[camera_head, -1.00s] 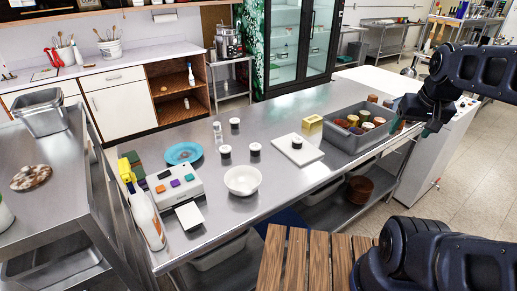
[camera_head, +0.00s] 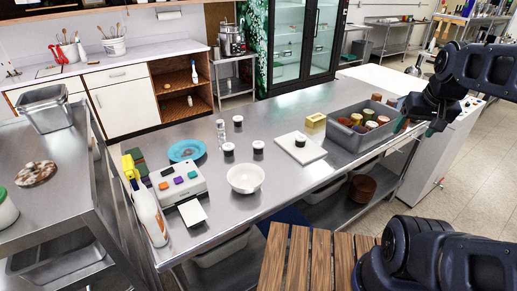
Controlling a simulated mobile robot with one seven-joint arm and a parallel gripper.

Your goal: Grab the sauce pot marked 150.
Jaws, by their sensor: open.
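Small white pots with dark lids stand on the steel counter (camera_head: 330,104). One pot (camera_head: 238,121) is farther back, and two more, a left one (camera_head: 228,150) and a right one (camera_head: 258,148), stand nearer the bowl. Another pot (camera_head: 300,141) stands on a white board (camera_head: 311,152). No number is readable on any of them, so I cannot tell which is marked 150. My gripper (camera_head: 418,121) is open and empty at the right, near the right end of the grey bin and well apart from the pots.
A grey bin (camera_head: 348,141) of coloured jars stands right of the board, beside a yellow box (camera_head: 315,120). A white bowl (camera_head: 246,180), blue plate (camera_head: 187,151), white device (camera_head: 178,184) and spray bottle (camera_head: 150,213) fill the left. A wooden slatted surface (camera_head: 310,262) is in front.

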